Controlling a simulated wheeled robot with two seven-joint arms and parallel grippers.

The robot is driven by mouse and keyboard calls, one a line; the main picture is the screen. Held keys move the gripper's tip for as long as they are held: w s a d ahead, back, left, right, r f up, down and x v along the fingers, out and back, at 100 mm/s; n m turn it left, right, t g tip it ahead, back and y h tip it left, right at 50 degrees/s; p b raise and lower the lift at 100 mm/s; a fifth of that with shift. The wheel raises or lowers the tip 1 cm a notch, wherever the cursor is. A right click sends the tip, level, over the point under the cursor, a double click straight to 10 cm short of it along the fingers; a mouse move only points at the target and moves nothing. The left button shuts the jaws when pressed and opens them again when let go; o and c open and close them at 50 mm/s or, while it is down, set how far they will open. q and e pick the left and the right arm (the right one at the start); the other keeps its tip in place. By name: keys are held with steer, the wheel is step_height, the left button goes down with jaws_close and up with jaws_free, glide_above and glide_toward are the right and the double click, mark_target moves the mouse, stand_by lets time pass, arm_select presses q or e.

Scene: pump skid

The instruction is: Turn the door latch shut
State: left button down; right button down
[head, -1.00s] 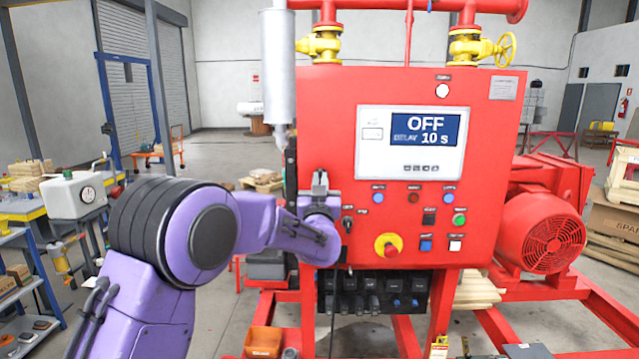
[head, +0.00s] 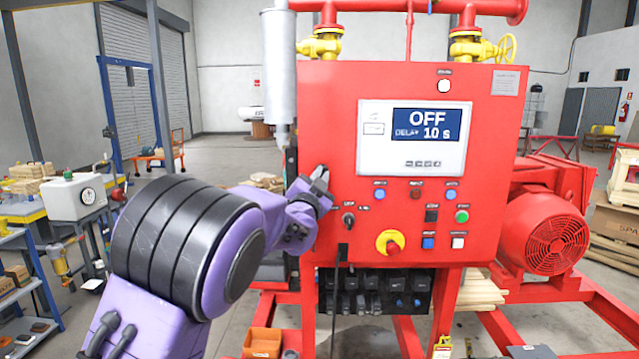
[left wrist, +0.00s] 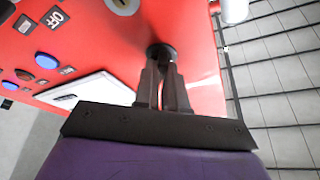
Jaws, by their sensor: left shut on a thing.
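The door latch (left wrist: 160,50) shows in the left wrist view as a dark round base on the red panel door, with its handle between my fingers and mostly covered by them. My left gripper (left wrist: 168,72) is shut on it. In the head view my left gripper (head: 320,175) is at the left edge of the red cabinet door (head: 340,100), left of the screen, and the latch is hidden there by the gripper. The angle of the latch handle is hard to tell. My right gripper is in neither view.
A display panel (head: 411,138) reading OFF and DELAY 10 s is on the door. A selector switch (head: 348,220), several buttons and a red-and-yellow stop knob (head: 391,243) sit below. A grey cylinder (head: 278,68) hangs just left of the cabinet.

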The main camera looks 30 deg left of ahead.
arm_select(q)
steer(key=m+g+h, duration=0.1)
steer(key=m, duration=0.3)
steer(key=m+g+h, duration=0.1)
steer(key=m, duration=0.2)
steer(key=m+h, duration=0.1)
steer(key=m, duration=0.3)
steer(key=shift+a+r+m+g+h+p, duration=0.1)
steer(key=shift+r+m+g+h+p, duration=0.2)
steer(key=shift+g+h+p, duration=0.1)
steer(key=shift+f, duration=0.1)
steer(key=c, duration=1.2)
jaws_free()
steer(key=shift+s, duration=0.15)
